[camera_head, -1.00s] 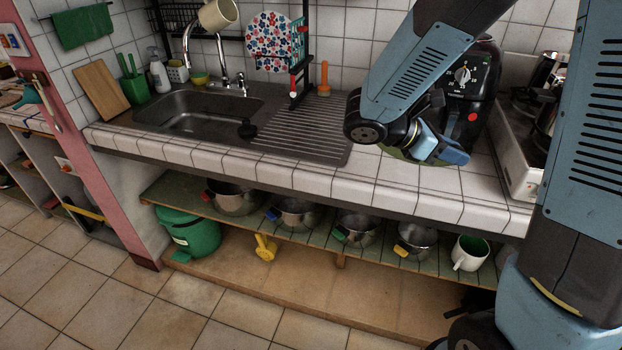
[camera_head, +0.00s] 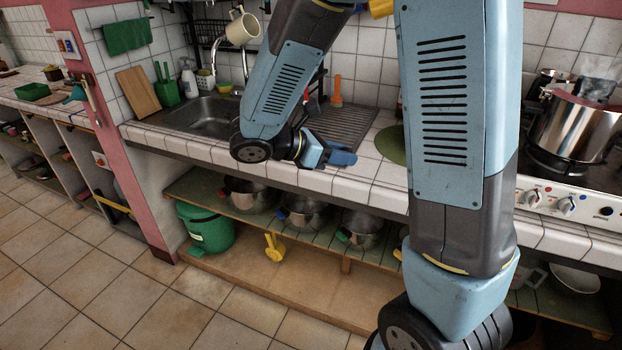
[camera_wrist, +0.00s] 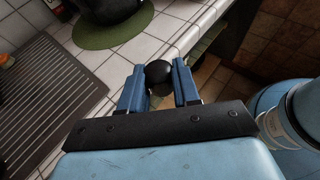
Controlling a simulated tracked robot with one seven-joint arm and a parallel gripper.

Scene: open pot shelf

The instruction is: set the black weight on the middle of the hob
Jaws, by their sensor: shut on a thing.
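The black weight (camera_wrist: 159,76) shows as a dark round shape between the two blue fingers of my gripper (camera_wrist: 159,88) in the wrist view. The fingers are shut on it. In the head view my gripper (camera_head: 342,157) is over the tiled counter, right of the sink, and the weight cannot be made out there. The hob (camera_head: 545,199) is at the right, apart from my gripper. A shiny steaming pot (camera_head: 572,130) stands on it. My upright arm link hides the hob's left part, and its middle is not clearly seen.
A green round mat (camera_wrist: 92,39) with a dark appliance (camera_wrist: 108,8) on it lies near my gripper. The ribbed drainer (camera_wrist: 50,95) is at the left in the wrist view. A mug (camera_head: 242,28) hangs above the sink (camera_head: 205,118). Pots stand on the shelf below.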

